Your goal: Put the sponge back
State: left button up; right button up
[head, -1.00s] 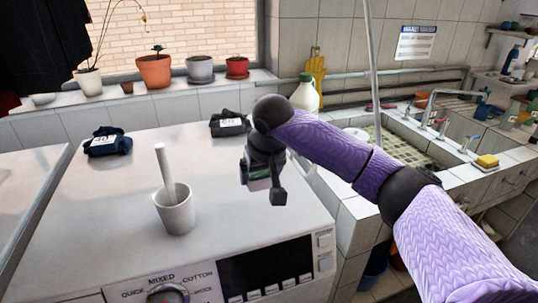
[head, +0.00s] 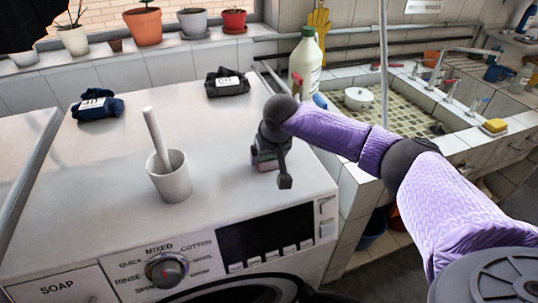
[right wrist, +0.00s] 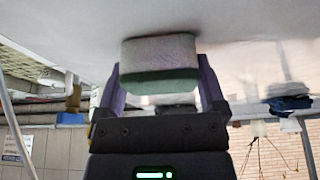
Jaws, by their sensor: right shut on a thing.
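My right gripper (head: 269,158) is over the white washing machine top (head: 225,140), to the right of the white cup. In the right wrist view, the gripper (right wrist: 162,75) is shut on a sponge-like block (right wrist: 160,58), pale on one side and green on the other. The block is close against the machine's top surface; I cannot tell whether it touches. In the head view the gripper mostly hides it. A separate yellow sponge (head: 494,126) lies on the sink's right edge. My left gripper is not in view.
A white cup (head: 169,181) with a stick in it stands on the machine. A dark blue bundle (head: 97,105) and a black bundle (head: 227,83) lie at its back. A white bottle (head: 306,62) stands by the tiled sink (head: 405,115). The machine's top centre is clear.

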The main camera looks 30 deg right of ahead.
jog(key=o, duration=0.7)
jog(key=shift+f, duration=0.15)
jog(key=shift+o, duration=0.4)
jog(key=shift+r, duration=0.2)
jog(key=p+v, duration=0.3)
jog(key=v, duration=0.9)
